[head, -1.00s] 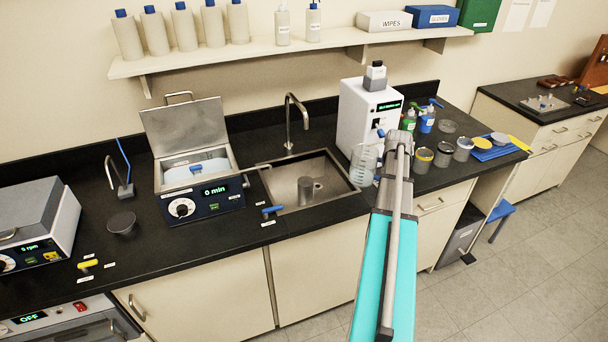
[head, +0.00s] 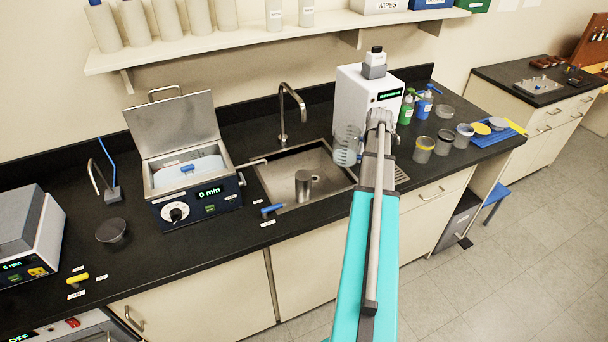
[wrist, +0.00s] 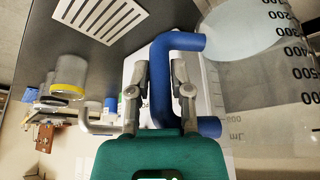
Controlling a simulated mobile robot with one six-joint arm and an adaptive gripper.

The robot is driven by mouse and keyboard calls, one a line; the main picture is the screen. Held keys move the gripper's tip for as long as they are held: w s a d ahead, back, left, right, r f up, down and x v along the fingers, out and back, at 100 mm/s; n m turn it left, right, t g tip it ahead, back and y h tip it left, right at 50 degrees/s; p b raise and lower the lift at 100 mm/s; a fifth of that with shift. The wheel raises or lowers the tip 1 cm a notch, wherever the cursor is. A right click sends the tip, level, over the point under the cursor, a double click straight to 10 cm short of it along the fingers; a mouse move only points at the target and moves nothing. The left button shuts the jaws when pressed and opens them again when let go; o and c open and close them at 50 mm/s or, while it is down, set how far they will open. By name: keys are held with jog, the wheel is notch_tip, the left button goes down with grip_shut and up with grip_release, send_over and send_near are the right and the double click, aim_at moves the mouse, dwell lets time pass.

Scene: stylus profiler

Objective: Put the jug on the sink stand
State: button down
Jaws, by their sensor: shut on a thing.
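The jug (head: 346,146) is a clear vessel with graduation marks and some pale blue liquid low inside. It looks upright, in front of the white dispenser and over the sink's right back corner. My gripper (head: 378,118) is shut on its blue handle, which shows between the fingers in the wrist view (wrist: 160,75). The jug's clear wall (wrist: 262,90) fills the right of the wrist view. The sink stand (head: 304,186) is a short grey metal cylinder standing in the sink. My arm hides part of the bench right of the sink.
The tap (head: 290,105) rises behind the sink (head: 270,172). The white dispenser (head: 350,98) stands just behind the jug. A bath with a raised lid (head: 172,122) is left of the sink. Several jars, including a yellow-banded one (head: 424,150), stand right of my arm.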

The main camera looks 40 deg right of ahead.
jog(key=w+a+r+n+p, duration=0.1)
jog(key=w+a+r+n, duration=0.1)
jog(key=a, duration=0.7)
jog(key=w+a+r+n+t+y+p, duration=0.1)
jog(key=a+n+p, duration=0.1)
jog(key=a, duration=0.7)
jog(key=shift+w+r+n+p, duration=0.3)
jog(key=shift+w+r+n, duration=0.1)
jog(key=shift+n, duration=0.1)
jog(key=shift+w+d+f, duration=0.1)
jog(key=w+d+f+b, duration=0.9)
jog(key=shift+w, duration=0.1)
